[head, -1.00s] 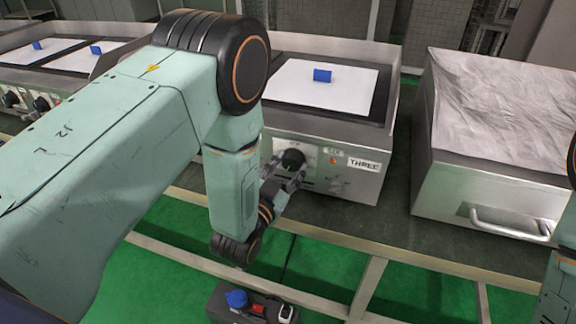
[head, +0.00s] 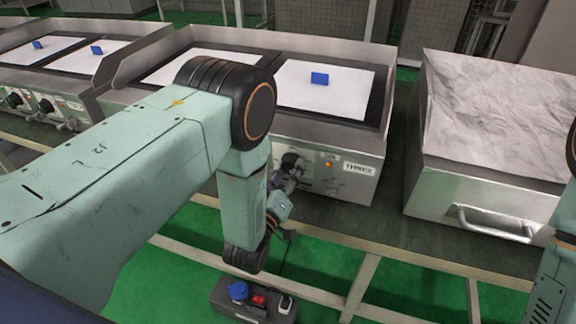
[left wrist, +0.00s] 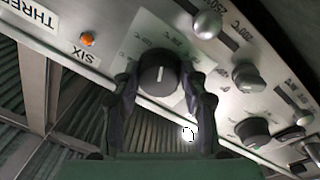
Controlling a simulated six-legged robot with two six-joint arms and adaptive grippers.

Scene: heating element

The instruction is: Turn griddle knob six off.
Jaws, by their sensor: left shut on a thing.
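Griddle knob six (head: 290,160) is a round black knob on the steel front panel of the middle griddle (head: 280,125). In the left wrist view the knob (left wrist: 158,72) shows a short white mark that runs nearly upright in the picture. My left gripper (left wrist: 163,86) is shut on it, one dark finger at either side. In the head view the left gripper (head: 284,175) is partly hidden behind my forearm. A "SIX" label (left wrist: 84,55) and a lit orange lamp (left wrist: 88,39) sit left of the knob. My right gripper is out of view.
More knobs (left wrist: 248,78) and a silver dome (left wrist: 207,25) lie right of the knob in the wrist view. A covered unit with a handle (head: 495,222) stands at right. A power strip (head: 255,298) with plugs lies below the bench rail (head: 340,240).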

